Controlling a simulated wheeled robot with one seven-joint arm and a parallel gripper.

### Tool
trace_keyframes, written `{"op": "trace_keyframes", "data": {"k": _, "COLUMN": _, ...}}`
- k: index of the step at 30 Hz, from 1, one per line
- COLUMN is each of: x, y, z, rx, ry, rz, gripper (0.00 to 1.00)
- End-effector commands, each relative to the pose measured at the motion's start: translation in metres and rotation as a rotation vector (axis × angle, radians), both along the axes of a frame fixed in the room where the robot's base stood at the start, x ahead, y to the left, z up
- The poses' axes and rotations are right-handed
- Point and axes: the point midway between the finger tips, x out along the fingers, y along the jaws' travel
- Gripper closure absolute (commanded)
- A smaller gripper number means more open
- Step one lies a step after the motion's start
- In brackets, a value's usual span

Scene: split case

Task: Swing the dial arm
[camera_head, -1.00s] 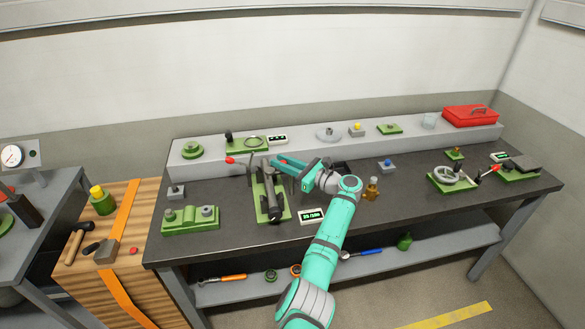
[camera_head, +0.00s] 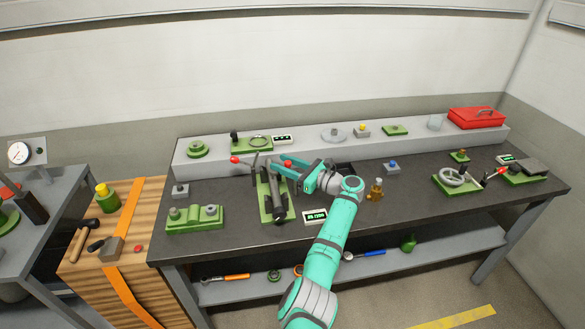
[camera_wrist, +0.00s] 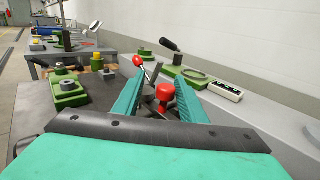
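A green-based fixture (camera_head: 266,214) with dark upright metal parts stands left of centre on the bench. A lever with a red ball knob (camera_head: 235,159) sticks out to its left; a red knob also shows in the wrist view (camera_wrist: 137,60), beyond the fingers. A second red knob (camera_head: 288,163) is at my gripper (camera_head: 281,170). In the wrist view this near red knob (camera_wrist: 165,91) lies between the two teal fingers of my gripper (camera_wrist: 160,72), closer to the right one. The fingers are apart, with a gap visible. I cannot tell which lever is the dial arm.
A small display box (camera_head: 315,216) stands right of the fixture. A green block (camera_head: 195,224) is to the left. A handwheel fixture (camera_head: 450,182) and a red-tipped lever (camera_head: 500,171) are on the right. A raised grey shelf (camera_head: 300,146) runs along the back.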

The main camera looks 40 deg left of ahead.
Motion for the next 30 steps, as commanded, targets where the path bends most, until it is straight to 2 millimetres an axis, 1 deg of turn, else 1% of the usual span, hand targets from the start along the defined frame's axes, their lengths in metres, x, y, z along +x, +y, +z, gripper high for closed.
{"op": "trace_keyframes", "data": {"k": 1, "x": 0.004, "y": -0.006, "z": 0.001, "rx": 0.001, "ry": 0.000, "rz": -0.009, "gripper": 0.62}}
{"op": "trace_keyframes", "data": {"k": 3, "x": 0.006, "y": -0.009, "z": 0.001, "rx": 0.002, "ry": -0.001, "rz": -0.013, "gripper": 0.62}}
{"op": "trace_keyframes", "data": {"k": 7, "x": 0.002, "y": -0.004, "z": 0.001, "rx": 0.002, "ry": -0.001, "rz": -0.005, "gripper": 0.62}}
{"op": "trace_keyframes", "data": {"k": 10, "x": 0.002, "y": -0.010, "z": 0.001, "rx": 0.002, "ry": -0.001, "rz": -0.003, "gripper": 0.62}}
{"op": "trace_keyframes", "data": {"k": 14, "x": 0.006, "y": -0.034, "z": 0.000, "rx": 0.002, "ry": -0.002, "rz": -0.011, "gripper": 0.62}}
{"op": "trace_keyframes", "data": {"k": 18, "x": 0.011, "y": -0.066, "z": 0.001, "rx": 0.002, "ry": -0.001, "rz": -0.018, "gripper": 0.62}}
{"op": "trace_keyframes", "data": {"k": 21, "x": 0.013, "y": -0.085, "z": 0.000, "rx": 0.002, "ry": -0.001, "rz": -0.020, "gripper": 0.62}}
{"op": "trace_keyframes", "data": {"k": 24, "x": 0.014, "y": -0.101, "z": 0.001, "rx": 0.001, "ry": -0.001, "rz": -0.020, "gripper": 0.62}}
{"op": "trace_keyframes", "data": {"k": 27, "x": 0.015, "y": -0.113, "z": 0.001, "rx": 0.001, "ry": 0.000, "rz": -0.021, "gripper": 0.62}}
{"op": "trace_keyframes", "data": {"k": 30, "x": 0.015, "y": -0.119, "z": 0.001, "rx": 0.001, "ry": 0.000, "rz": -0.019, "gripper": 0.62}}
